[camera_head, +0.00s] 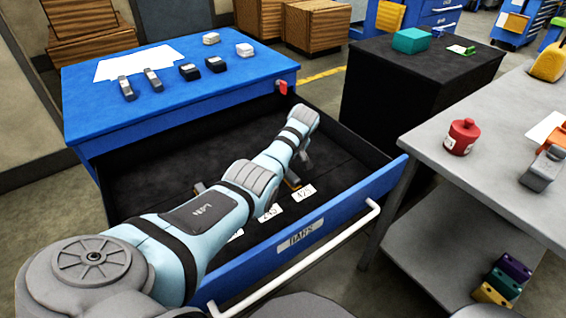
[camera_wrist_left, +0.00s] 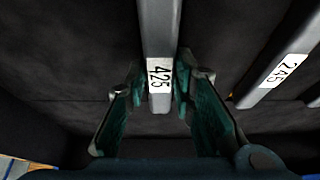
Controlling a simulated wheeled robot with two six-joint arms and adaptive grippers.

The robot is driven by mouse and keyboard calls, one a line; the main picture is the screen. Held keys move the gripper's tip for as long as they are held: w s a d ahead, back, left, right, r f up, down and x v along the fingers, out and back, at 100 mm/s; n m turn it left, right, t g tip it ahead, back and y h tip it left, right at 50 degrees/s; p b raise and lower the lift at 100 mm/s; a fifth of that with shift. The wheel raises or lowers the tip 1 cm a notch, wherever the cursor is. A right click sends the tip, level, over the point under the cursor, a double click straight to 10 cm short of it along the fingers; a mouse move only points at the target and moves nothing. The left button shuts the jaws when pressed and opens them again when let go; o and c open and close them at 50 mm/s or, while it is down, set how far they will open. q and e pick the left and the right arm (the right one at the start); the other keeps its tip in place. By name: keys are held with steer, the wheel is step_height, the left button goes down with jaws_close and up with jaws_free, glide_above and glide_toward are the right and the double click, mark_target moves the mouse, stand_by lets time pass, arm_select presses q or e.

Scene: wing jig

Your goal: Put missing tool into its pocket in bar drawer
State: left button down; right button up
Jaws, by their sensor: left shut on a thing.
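The open bar drawer (camera_head: 345,214) has a blue front marked BARS and a dark inside. My left arm reaches across it, and my left gripper (camera_wrist_left: 158,92) is down inside the drawer. It is shut on a grey bar labelled 425 (camera_wrist_left: 158,40), with a green finger on each side of the labelled end. A second grey bar labelled 245 (camera_wrist_left: 277,78) lies to the right in the left wrist view, apart from the fingers. White pocket labels, 425 (camera_head: 304,192) and 245 (camera_head: 270,212), sit along the drawer's front; my arm hides part of the row. My right gripper is not in view.
The blue cabinet top (camera_head: 100,110) holds a white sheet, two grey bars and several small blocks. A grey workbench (camera_head: 470,185) with a red weight (camera_head: 461,137) stands close at right. A dark cabinet (camera_head: 420,85) stands behind. The drawer's far left floor looks bare.

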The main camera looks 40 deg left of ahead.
arm_select(q)
steer(key=c, duration=1.3)
jaws_free()
steer(key=v, duration=1.2)
steer(key=shift+s, duration=0.1)
